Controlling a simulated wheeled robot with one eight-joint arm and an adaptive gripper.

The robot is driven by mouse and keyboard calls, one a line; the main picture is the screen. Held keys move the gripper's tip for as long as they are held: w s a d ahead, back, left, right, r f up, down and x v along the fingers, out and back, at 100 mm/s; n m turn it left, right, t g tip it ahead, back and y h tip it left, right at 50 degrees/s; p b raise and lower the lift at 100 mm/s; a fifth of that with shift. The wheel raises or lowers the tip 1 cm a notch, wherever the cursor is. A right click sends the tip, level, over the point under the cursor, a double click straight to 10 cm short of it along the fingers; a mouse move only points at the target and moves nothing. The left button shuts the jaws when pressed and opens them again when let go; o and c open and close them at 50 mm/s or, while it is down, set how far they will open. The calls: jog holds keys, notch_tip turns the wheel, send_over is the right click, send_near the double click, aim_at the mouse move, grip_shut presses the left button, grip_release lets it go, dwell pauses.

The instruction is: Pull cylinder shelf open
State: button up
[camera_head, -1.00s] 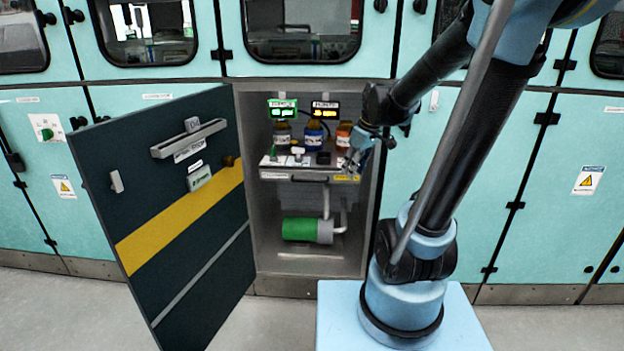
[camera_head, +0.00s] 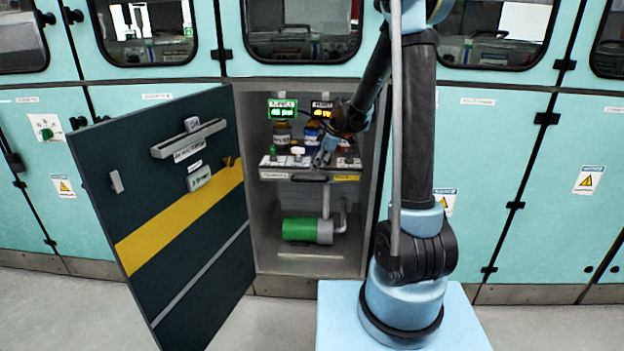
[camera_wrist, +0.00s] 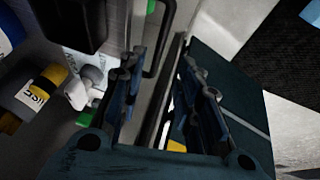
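The cylinder shelf (camera_head: 268,173) is a grey pull-out tray inside the open cabinet, carrying several bottles. Its dark bar handle (camera_head: 308,180) is on the front edge. In the wrist view, a dark curved handle (camera_wrist: 166,40) shows beyond my fingertips, close to the left finger. My gripper (camera_head: 322,158) is at the shelf front, just above and right of the handle's middle. In the wrist view my gripper (camera_wrist: 163,85) is open, with its two fingers apart and a shelf edge running in the gap between them. I cannot tell whether a finger touches the handle.
The dark cabinet door (camera_head: 180,240) with a yellow stripe stands open on the left. A green pump (camera_head: 300,229) with grey pipes sits below the shelf. Two lit displays (camera_head: 283,109) are above the bottles. The cabinet's right wall is close to my arm.

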aim_at(311, 176)
jog(key=shift+x, duration=3.95)
jog(key=shift+a, duration=0.1)
